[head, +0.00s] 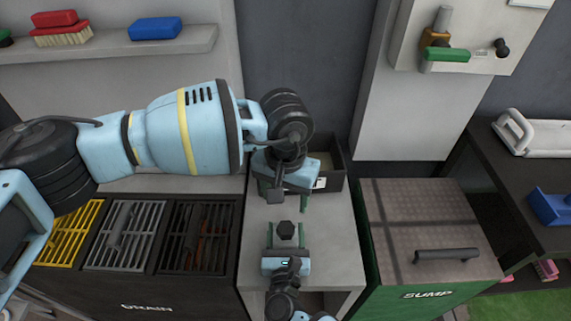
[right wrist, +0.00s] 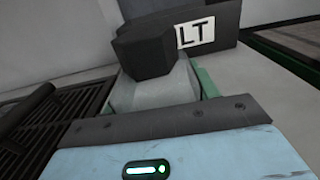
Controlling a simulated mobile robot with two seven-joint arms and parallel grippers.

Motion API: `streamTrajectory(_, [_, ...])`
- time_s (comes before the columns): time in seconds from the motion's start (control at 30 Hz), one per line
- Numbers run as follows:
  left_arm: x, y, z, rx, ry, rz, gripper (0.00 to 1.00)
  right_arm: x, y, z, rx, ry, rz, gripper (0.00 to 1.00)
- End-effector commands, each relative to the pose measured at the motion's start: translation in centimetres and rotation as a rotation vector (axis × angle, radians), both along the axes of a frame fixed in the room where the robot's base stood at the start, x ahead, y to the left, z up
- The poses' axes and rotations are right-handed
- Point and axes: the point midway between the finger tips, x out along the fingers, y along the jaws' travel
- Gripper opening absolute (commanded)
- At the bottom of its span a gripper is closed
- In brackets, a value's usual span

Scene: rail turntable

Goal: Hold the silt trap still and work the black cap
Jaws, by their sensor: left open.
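The silt trap is a pale grey body (right wrist: 155,92) with a black faceted cap (right wrist: 145,50) on top. My left gripper (head: 285,200) is open and empty, pointing down just behind and above the cap.
A dark box (head: 330,165) with a label ending in "LT" stands behind the trap, partly hidden by my left arm. Drain grates (head: 125,235) lie to the left. The sump lid (head: 425,225) with its black handle is to the right. The worktop (head: 330,235) right of the trap is clear.

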Motion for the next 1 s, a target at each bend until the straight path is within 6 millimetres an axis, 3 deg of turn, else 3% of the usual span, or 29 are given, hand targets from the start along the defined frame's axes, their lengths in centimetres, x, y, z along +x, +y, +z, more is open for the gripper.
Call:
streamTrajectory(0.03, [0.0, 0.0, 0.0, 0.000, 0.000, 0.000, 0.61, 0.0, 0.0, 0.0, 0.000, 0.000, 0.000, 0.66])
streamTrajectory(0.17, [0.0, 0.0, 0.0, 0.000, 0.000, 0.000, 0.61, 0.0, 0.0, 0.0, 0.000, 0.000, 0.000, 0.83])
streamTrajectory(0.57, [0.0, 0.0, 0.0, 0.000, 0.000, 0.000, 0.61, -0.7, 0.0, -0.1, 0.001, 0.002, 0.000, 0.83])
streamTrajectory(1.0, [0.0, 0.0, 0.0, 0.000, 0.000, 0.000, 0.61, -8.3, 0.0, -0.1, 0.001, 0.003, 0.000, 0.83])
